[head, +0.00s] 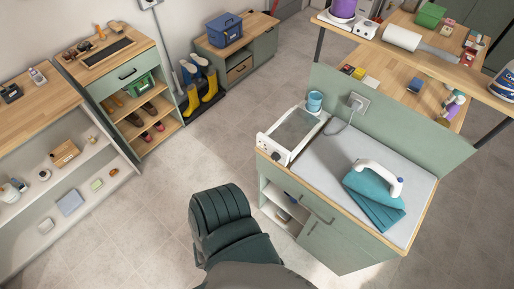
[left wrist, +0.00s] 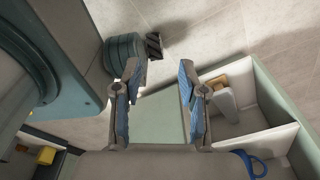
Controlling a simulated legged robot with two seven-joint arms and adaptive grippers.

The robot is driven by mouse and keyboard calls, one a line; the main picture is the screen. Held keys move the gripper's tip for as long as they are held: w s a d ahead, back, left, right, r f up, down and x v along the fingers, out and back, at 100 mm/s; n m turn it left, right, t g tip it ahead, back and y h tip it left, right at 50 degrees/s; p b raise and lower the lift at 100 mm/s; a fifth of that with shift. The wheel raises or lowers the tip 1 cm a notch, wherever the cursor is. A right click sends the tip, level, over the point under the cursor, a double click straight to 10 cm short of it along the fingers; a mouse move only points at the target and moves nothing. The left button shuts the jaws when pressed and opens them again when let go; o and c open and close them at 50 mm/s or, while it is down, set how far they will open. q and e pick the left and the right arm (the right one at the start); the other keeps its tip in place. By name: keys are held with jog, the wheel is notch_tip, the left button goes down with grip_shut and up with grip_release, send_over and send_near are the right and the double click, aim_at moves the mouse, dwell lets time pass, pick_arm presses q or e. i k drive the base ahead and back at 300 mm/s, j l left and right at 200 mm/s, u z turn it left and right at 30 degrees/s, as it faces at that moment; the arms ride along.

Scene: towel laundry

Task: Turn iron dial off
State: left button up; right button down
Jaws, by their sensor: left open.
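A white iron-like handle (head: 380,172) stands on a folded teal towel (head: 378,208) on the grey pad of the ironing counter (head: 335,165). Its dial is too small to make out. At the counter's left end is a white unit (head: 272,149) with small round controls on its front; their setting cannot be read. My left gripper (left wrist: 160,70) is open and empty in the left wrist view, its two blue-padded fingers wide apart. Neither gripper shows in the head view, and my right gripper is in no frame.
A teal cup (head: 314,101) stands at the counter's back edge. A power socket (head: 356,101) with a cord is on the upright green panel. In the left wrist view, an open compartment (left wrist: 270,138) lies right of my fingers. Floor left of the counter is clear.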

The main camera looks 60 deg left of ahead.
aim_at(275, 156)
jog(key=u, duration=1.95)
jog(key=i, duration=0.15)
